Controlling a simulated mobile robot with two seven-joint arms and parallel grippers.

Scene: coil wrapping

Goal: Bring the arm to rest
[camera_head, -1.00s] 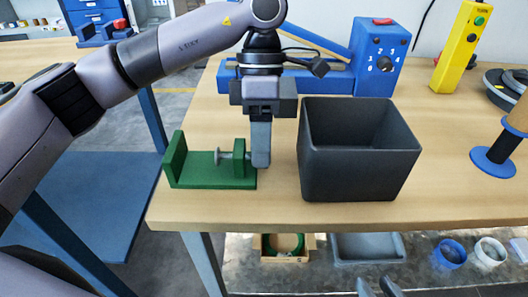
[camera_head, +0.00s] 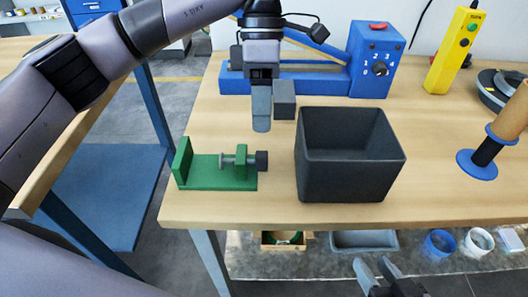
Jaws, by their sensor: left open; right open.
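My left gripper (camera_head: 262,110) hangs fingers down above the wooden table, behind and a little right of the green clamp fixture (camera_head: 215,172). It is open and apart from the fixture, with nothing seen between its fingers. The fixture stands near the table's front left corner, with a grey screw and a dark knob (camera_head: 262,160) on its right. My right gripper (camera_head: 378,277) is at the bottom edge, low in front of the table, open and empty. Its arm is mostly out of view.
A dark grey open bin (camera_head: 350,172) stands right of the fixture. Behind are a blue machine with a dial (camera_head: 372,62) and a yellow button box (camera_head: 458,48). A spool with a blue base (camera_head: 478,164) stands at right. A low shelf under the table holds boxes and rolls.

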